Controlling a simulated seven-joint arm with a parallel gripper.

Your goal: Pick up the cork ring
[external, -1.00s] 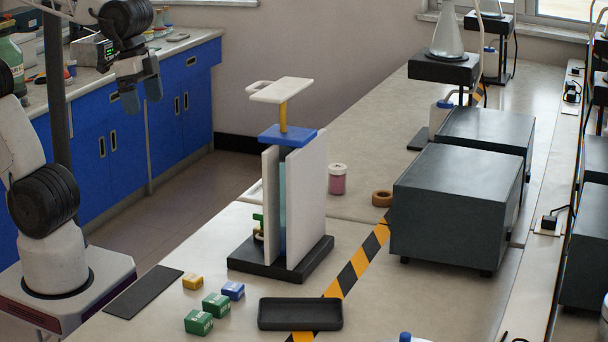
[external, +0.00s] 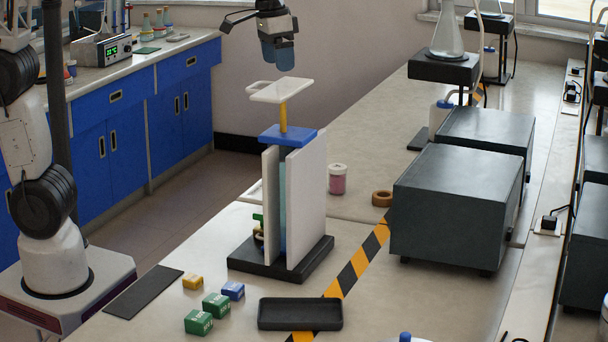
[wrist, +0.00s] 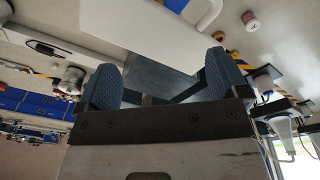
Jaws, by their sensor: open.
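The cork ring (external: 382,198), a small brown ring, lies flat on the bench between the pink-filled jar and the large dark grey box. My gripper (external: 277,62) is high above the bench, to the left of the ring and well apart from it, over the white top plate of the stand. In the wrist view my gripper (wrist: 163,80) has its two blue pads spread wide with nothing held between them. A small brown thing beside the right pad in the wrist view may be the ring, but I cannot tell for sure.
The tall stand (external: 310,195) with white panels and its white top plate (external: 281,91) rises below my gripper. The jar (external: 337,180) stands left of the ring; the dark grey box (external: 455,210) stands close on its right. A black tray (external: 300,314) and small boxes lie in front.

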